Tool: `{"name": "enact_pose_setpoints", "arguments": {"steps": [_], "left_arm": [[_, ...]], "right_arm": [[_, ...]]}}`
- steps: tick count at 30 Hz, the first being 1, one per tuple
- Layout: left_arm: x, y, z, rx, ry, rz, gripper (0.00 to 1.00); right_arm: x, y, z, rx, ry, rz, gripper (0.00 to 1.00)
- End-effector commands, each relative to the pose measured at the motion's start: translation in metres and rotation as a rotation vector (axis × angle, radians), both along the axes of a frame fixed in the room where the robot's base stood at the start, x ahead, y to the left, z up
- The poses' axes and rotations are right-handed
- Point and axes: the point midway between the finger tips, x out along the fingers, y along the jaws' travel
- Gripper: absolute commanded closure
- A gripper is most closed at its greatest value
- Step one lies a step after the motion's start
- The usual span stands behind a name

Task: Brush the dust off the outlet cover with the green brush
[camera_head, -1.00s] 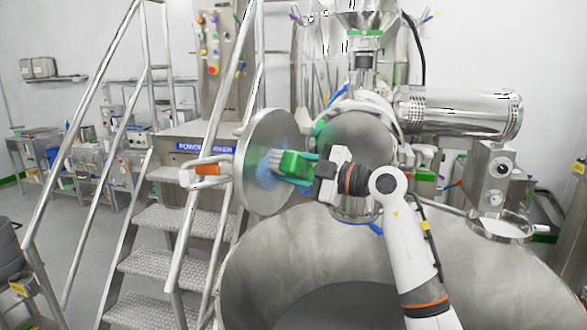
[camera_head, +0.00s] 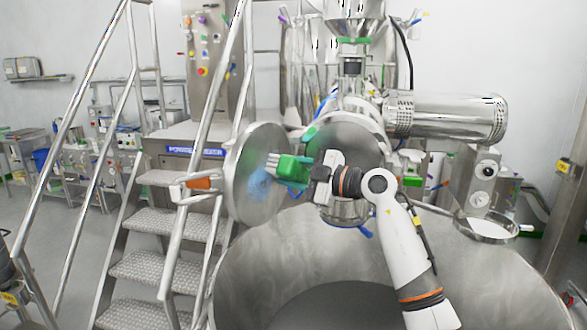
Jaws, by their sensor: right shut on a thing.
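The outlet cover (camera_head: 241,200) is a round steel disc standing open on edge, left of the round outlet opening (camera_head: 345,150). A patch of blue dust (camera_head: 259,184) shows on its face, left of centre in the view. My right gripper (camera_head: 312,178) is shut on the green brush (camera_head: 291,170). The brush's pale bristles (camera_head: 271,160) point left at the cover, near the upper right of the blue patch. Whether the bristles touch the face I cannot tell. My left gripper is not in view.
A large steel vessel (camera_head: 480,265) fills the lower right below my right arm. Metal stairs with handrails (camera_head: 150,265) stand left of the cover. A latch handle with an orange part (camera_head: 198,184) sits at the cover's left edge. A horizontal steel motor (camera_head: 450,117) is at the upper right.

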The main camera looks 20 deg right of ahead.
Motion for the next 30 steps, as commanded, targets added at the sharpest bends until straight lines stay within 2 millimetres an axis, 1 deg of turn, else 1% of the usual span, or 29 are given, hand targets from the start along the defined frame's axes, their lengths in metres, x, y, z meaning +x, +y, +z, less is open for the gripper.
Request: {"name": "enact_pose_setpoints", "arguments": {"steps": [1, 6, 10, 16, 25, 30], "left_arm": [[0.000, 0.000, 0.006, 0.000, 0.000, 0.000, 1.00], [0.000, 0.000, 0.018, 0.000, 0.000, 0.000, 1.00], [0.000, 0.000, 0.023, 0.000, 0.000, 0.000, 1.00], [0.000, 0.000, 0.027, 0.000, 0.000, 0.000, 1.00], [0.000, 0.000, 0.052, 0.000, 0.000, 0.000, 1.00], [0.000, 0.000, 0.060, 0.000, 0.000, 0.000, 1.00]], "right_arm": [[-0.003, 0.004, 0.002, -0.003, 0.000, 0.001, 0.78], [-0.014, 0.017, 0.003, -0.003, 0.000, 0.003, 0.78], [-0.020, 0.023, 0.002, -0.002, 0.001, 0.003, 0.78], [-0.023, 0.028, 0.001, -0.001, 0.000, 0.002, 0.78], [-0.040, 0.048, 0.004, -0.001, 0.001, 0.003, 0.78], [-0.046, 0.056, 0.002, -0.001, 0.000, 0.002, 0.78]]}}
